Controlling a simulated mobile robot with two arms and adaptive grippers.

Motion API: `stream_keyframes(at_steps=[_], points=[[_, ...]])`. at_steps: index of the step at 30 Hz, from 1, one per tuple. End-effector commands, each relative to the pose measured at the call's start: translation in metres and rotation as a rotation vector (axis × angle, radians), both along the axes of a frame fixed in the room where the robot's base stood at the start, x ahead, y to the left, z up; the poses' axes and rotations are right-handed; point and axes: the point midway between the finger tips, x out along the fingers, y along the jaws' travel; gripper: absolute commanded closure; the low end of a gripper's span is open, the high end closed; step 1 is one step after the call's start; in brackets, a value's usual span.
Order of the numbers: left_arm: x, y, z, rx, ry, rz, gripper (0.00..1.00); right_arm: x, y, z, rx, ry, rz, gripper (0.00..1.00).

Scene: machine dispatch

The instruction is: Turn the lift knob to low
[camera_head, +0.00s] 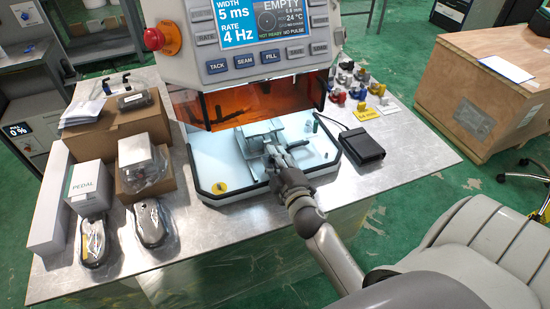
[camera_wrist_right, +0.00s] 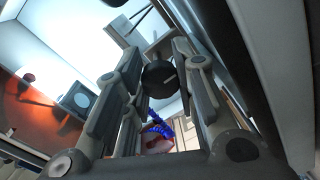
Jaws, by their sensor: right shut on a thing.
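The lift knob (camera_wrist_right: 158,76) is a dark round knob that shows between the two fingers of my right gripper (camera_wrist_right: 157,65) in the right wrist view. The fingers close on it from both sides. Which setting it points to cannot be read. In the head view my right gripper (camera_head: 273,152) reaches into the front of the machine's lit work chamber, at a grey metal fixture (camera_head: 262,131) on the white floor. The knob is hidden by the gripper there. My left gripper is not in view.
The machine (camera_head: 244,62) stands on a metal table (camera_head: 130,260), its panel above the chamber. A black pedal (camera_head: 362,146) lies right of the chamber, with several small coloured parts behind it. Boxes (camera_head: 133,128) and wrapped parts fill the left side. A red button (camera_head: 161,38) is at upper left.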

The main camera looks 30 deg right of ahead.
Motion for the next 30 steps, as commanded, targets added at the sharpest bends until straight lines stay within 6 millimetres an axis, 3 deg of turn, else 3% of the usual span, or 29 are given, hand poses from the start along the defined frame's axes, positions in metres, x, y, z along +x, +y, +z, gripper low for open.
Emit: stream_keyframes(at_steps=[4, 5, 10, 22, 30], points=[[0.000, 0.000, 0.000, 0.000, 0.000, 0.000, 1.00, 0.000, 0.000, 0.001, -0.001, -0.002, 0.001, 0.98], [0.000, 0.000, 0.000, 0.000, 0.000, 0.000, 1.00, 0.000, 0.000, 0.001, -0.001, -0.002, 0.001, 0.73], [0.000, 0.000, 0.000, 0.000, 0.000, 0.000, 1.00, 0.000, 0.000, 0.001, 0.000, -0.001, 0.000, 0.51], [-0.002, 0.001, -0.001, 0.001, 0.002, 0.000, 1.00, 0.000, 0.000, -0.001, 0.043, -0.008, 0.000, 0.51], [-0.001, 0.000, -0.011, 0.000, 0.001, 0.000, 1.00, -0.001, 0.000, -0.003, 0.365, -0.086, 0.000, 0.51]])
